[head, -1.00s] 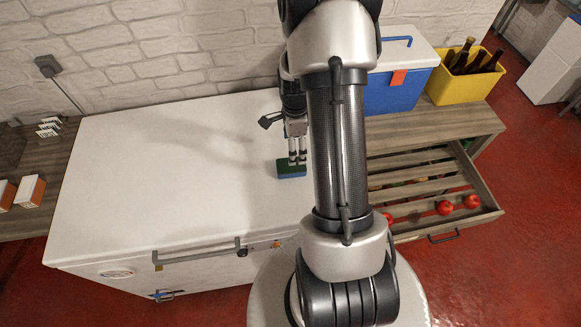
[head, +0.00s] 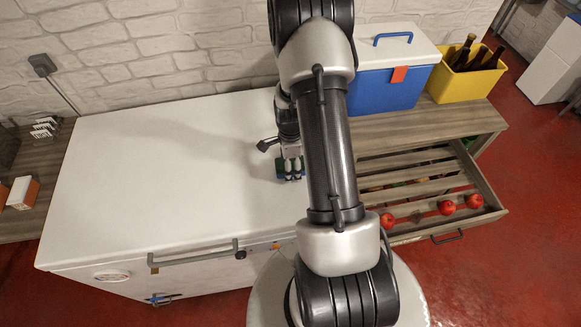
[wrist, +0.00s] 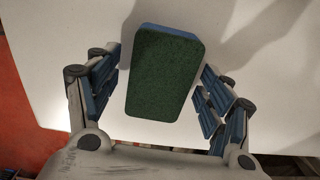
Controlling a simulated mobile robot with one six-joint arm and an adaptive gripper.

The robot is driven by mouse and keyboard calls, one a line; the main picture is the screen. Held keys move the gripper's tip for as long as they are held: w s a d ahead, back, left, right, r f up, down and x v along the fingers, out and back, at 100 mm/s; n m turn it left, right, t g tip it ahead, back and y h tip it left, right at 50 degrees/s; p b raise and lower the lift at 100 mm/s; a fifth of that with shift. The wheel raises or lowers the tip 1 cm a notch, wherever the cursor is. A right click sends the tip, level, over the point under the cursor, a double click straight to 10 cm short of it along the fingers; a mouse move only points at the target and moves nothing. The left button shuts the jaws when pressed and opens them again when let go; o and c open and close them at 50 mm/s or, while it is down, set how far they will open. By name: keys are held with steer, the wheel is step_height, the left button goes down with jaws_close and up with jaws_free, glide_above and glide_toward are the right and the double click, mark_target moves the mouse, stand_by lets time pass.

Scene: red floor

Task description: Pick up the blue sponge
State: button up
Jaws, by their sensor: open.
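The blue sponge (wrist: 163,75) has a green top face and a blue side, and lies on the white chest lid (head: 180,170). In the wrist view it sits between the spread fingers of my gripper (wrist: 160,92), with a gap on both sides. In the head view my gripper (head: 291,172) is low over the lid at the sponge (head: 280,170), and its fingers hide much of it. My gripper is open and holds nothing.
A blue cooler with a white lid (head: 390,90) and a yellow crate of bottles (head: 465,85) stand on the wooden counter at right. An open slatted drawer (head: 415,190) holds red apples (head: 446,207). The lid left of the sponge is clear.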

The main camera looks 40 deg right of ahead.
steer(key=shift+c, duration=0.3)
steer(key=c, duration=0.7)
steer(key=shift+r, duration=0.1)
step_height(320, 180, up, 20)
steer(key=p, duration=0.4)
steer(key=shift+o, duration=0.3)
steer(key=c, duration=0.3)
steer(key=shift+f, duration=0.2)
steer(key=shift+c, duration=0.2)
